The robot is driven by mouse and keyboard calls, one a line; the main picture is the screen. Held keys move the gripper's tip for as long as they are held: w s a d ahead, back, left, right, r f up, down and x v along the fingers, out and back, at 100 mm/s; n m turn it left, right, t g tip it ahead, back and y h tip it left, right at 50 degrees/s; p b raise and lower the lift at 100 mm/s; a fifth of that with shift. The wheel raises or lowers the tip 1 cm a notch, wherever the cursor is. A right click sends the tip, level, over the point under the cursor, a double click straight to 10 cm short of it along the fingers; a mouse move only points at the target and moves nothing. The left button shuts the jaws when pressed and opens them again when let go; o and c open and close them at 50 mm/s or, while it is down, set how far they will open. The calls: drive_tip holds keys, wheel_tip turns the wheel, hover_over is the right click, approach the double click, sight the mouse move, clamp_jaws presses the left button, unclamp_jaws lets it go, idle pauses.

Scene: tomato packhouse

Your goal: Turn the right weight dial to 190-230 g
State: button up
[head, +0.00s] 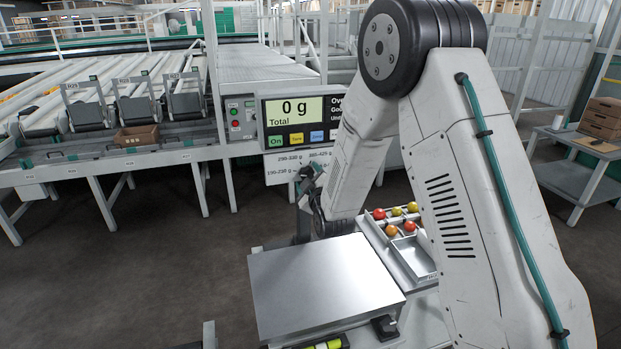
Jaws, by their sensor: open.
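A pale label panel (283,168) hangs below the scale display and carries printed gram ranges, one reading like 190-230 g at its lower left. My gripper (309,178) is in front of this panel, small and partly covered by my own arm. Its jaws are open, and I see nothing held between them. The right weight dial is not clearly visible; my gripper and arm cover that part of the panel. I cannot tell where the dial points or whether the gripper touches it.
The display (292,121) reads 0 g. A bare steel weighing plate (325,284) is in front. A divided tray (405,258) with several red and yellow-green tomatoes sits right of it, partly behind my arm. Conveyor lanes (60,105) fill the left; a grey side table (583,155) stands right.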

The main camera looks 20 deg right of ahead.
drive_tip(key=s, duration=0.7)
drive_tip(key=shift+s, duration=0.25)
drive_tip(key=s+f+m+g, duration=0.4)
drive_tip(key=s+f+g, duration=0.5)
drive_tip(key=g, duration=0.1)
drive_tip(key=s+d+r+m+g, duration=0.1)
drive_tip(key=s+r+m+g, duration=0.1)
drive_tip(key=s+r, duration=0.5)
drive_tip(key=s+d+r+m+g, duration=0.2)
drive_tip(key=s+r, duration=0.6)
drive_tip(key=s, duration=0.6)
drive_tip(key=s+d+r+m+g, duration=0.1)
drive_tip(key=s+r+m+g, duration=0.1)
drive_tip(key=s+r, duration=0.5)
drive_tip(key=shift+s+d+r+g, duration=0.15)
drive_tip(key=shift+s+r+g, duration=0.2)
drive_tip(key=shift+s, duration=1.75)
